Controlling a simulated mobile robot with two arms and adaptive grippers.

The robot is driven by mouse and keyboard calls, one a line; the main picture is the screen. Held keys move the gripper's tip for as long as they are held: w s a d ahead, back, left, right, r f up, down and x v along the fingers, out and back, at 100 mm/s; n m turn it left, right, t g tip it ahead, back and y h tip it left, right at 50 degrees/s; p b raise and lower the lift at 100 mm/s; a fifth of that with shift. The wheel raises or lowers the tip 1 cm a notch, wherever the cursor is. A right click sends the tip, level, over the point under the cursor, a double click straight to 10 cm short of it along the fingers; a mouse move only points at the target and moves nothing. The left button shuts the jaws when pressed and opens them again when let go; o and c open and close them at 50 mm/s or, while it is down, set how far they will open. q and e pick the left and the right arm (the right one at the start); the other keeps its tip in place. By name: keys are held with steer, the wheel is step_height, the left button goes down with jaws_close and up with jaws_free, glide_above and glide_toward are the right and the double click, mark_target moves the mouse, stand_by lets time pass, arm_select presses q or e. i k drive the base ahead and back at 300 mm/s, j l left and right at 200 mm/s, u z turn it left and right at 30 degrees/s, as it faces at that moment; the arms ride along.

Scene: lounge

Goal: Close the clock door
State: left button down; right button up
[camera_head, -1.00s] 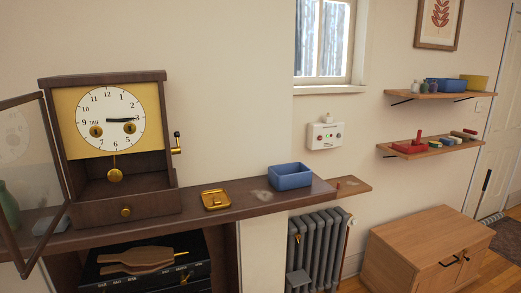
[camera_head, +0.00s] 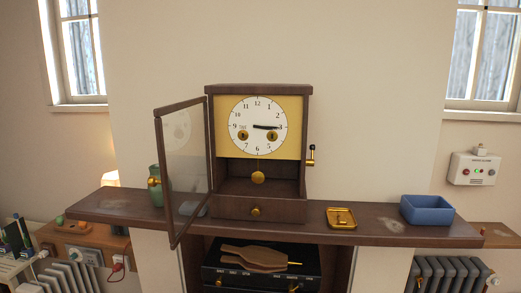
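The clock (camera_head: 258,155) is a dark wooden case with a yellow face panel, a white dial and a brass pendulum, standing on the mantel shelf (camera_head: 385,228). Its glass door (camera_head: 183,173) is hinged on the left side and stands wide open, swung out toward me and to the left. A brass knob (camera_head: 154,181) shows at the door's outer edge. A small drawer with a brass knob is at the clock's base, and a lever is on its right side. Neither of my grippers is in view.
A green bottle (camera_head: 157,188) stands on the shelf behind the door, with a grey object (camera_head: 195,209) seen near the door. A brass tray (camera_head: 341,217) and a blue bin (camera_head: 427,209) sit to the right.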

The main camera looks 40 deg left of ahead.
mark_target(152, 181)
steer(key=k+j+u, duration=0.25)
steer(key=j, duration=0.8)
steer(key=j+u, duration=0.3)
steer(key=j, duration=0.7)
